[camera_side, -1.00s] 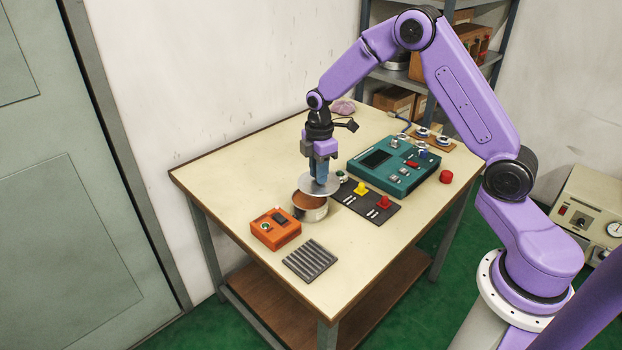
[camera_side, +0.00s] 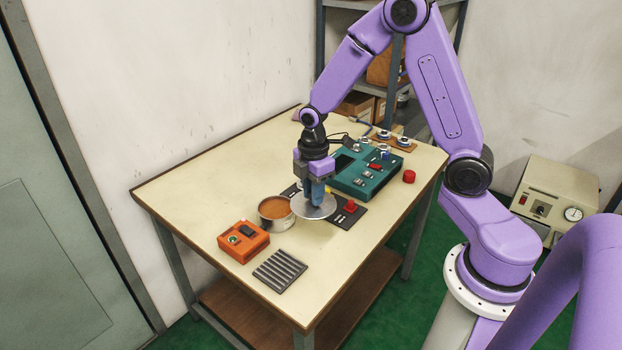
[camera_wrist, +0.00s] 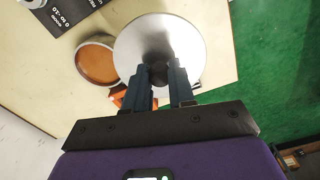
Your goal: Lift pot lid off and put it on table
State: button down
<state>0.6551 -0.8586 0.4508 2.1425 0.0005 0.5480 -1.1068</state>
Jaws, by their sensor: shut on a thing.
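The pot lid (camera_side: 309,208) is a round, silvery disc with a dark knob, held in my gripper (camera_side: 316,198). In the wrist view the lid (camera_wrist: 147,40) shows face-on, and my gripper (camera_wrist: 168,92) is shut on its dark knob (camera_wrist: 158,74). The pot (camera_side: 275,221) is a small metal pot with orange-brown contents, standing open on the table (camera_side: 205,190). It also shows in the wrist view (camera_wrist: 96,62). The lid is to the right of the pot in the side view, near the dark mat; its exact height above the table cannot be told.
A dark mat (camera_side: 345,219) with a red knob (camera_side: 350,206) lies right of the lid. A teal panel (camera_side: 366,181) stands behind. An orange box (camera_side: 243,240) and a ribbed grey pad (camera_side: 280,271) lie in front. The table's front right is clear.

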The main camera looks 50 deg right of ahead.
aim_at(316, 208)
jog(key=shift+s+d+f, duration=0.1)
jog(key=shift+s+f, duration=0.05)
jog(key=shift+f, duration=2.35)
jog(key=shift+s+d+f, duration=0.1)
jog(key=shift+f, duration=2.4)
jog(key=shift+f, duration=1.4)
jog(key=c, duration=0.9)
grip_release()
jog(key=shift+o, duration=0.2)
jog(key=shift+r, duration=3.75)
